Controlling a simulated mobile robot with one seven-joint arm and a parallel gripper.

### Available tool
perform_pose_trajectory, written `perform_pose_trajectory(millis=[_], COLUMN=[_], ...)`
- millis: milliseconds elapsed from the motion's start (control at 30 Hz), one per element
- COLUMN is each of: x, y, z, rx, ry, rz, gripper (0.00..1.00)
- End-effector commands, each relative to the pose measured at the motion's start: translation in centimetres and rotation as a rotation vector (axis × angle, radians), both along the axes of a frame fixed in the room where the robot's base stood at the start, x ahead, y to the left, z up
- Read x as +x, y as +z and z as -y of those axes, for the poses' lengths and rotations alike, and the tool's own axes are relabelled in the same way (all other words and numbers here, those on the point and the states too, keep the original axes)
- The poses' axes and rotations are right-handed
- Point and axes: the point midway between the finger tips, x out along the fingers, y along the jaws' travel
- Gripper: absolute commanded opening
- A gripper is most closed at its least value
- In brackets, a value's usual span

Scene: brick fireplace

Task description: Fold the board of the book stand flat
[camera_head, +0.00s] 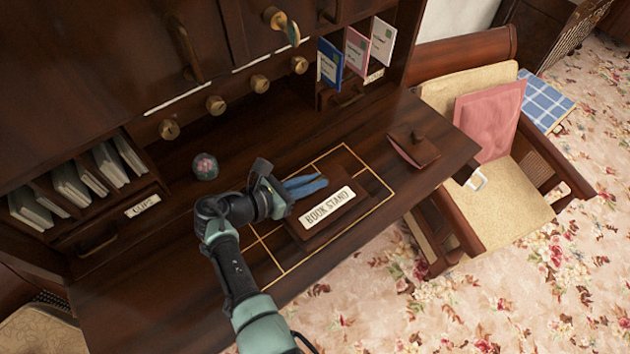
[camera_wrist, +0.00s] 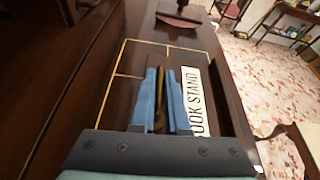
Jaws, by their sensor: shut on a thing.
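The dark wood book stand (camera_head: 345,175) is on the desk, inside a gold-lined rectangle. Its white label (camera_head: 328,205) reads "BOOK STAND" and also shows in the wrist view (camera_wrist: 194,100), partly hidden by a finger. My gripper (camera_head: 318,184) reaches over the stand from the left, with blue fingers just behind the label. In the wrist view, my gripper (camera_wrist: 161,98) is shut on a thin brown strip (camera_wrist: 160,105), which looks like an edge of the stand's board. The board's exact tilt cannot be told, as the fingers cover part of it.
A dark red-brown object with a knob (camera_head: 413,147) sits right of the stand. A round floral object (camera_head: 205,166) is at the back left. Cubbies with booklets (camera_head: 344,57) line the back. A chair (camera_head: 500,190) stands beyond the right desk edge. Bare desk surrounds the stand.

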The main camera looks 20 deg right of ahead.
Motion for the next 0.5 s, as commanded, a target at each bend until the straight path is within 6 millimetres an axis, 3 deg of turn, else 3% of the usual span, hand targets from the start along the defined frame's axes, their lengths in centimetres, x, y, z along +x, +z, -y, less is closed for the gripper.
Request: perform_pose_trajectory(millis=[500], x=[0.24], y=[-0.56], z=[-0.09], rx=[0.001], ry=[0.001], rz=[0.003], gripper=[0.0])
